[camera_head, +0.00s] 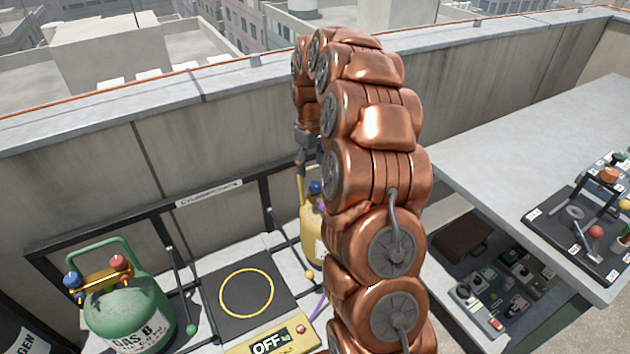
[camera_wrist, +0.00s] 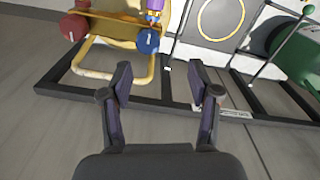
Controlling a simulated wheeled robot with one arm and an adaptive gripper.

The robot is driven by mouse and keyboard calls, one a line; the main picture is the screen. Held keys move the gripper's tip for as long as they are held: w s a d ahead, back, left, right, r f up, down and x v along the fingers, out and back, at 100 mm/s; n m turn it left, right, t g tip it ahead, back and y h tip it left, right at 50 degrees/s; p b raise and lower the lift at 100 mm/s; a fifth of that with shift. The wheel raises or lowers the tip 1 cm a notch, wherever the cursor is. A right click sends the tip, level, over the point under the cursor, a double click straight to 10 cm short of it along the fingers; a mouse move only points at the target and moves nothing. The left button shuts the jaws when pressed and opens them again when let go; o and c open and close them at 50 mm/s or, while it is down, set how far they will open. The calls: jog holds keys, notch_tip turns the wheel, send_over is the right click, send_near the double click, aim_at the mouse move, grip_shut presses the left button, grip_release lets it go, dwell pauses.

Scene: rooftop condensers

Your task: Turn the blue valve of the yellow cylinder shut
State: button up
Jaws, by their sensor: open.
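The yellow cylinder (camera_head: 309,228) stands behind my arm in the head view, mostly hidden by it. Its blue valve (camera_head: 315,187) shows just left of my arm. In the wrist view the blue valve (camera_wrist: 147,41) is a round knob marked with a white stroke, beside the red valve (camera_wrist: 74,26). The yellow cylinder's handle (camera_wrist: 98,73) loops below them. My gripper (camera_wrist: 161,82) is open and empty, its fingers apart. The blue valve lies beyond the fingertips, not between them. In the head view my gripper (camera_head: 304,155) is above the yellow cylinder.
A green cylinder (camera_head: 130,315) with blue and red valves stands at left in a black rack (camera_head: 100,225). A black pad with a yellow ring (camera_head: 246,292) lies between, behind a yellow display (camera_head: 270,345) reading OFF. A grey table (camera_head: 520,150) with tools is at right. A parapet runs behind.

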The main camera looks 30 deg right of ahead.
aim_at(315, 184)
jog(key=shift+w+d+f, duration=0.2)
jog(key=shift+d+f, duration=0.1)
jog(key=shift+d, duration=0.15)
jog(key=shift+w+d+f, duration=0.15)
jog(key=shift+d+f, duration=0.1)
jog(key=shift+d, duration=0.15)
jog(key=shift+f+p, duration=1.45)
jog(key=shift+f, duration=2.3)
jog(key=c, duration=1.2)
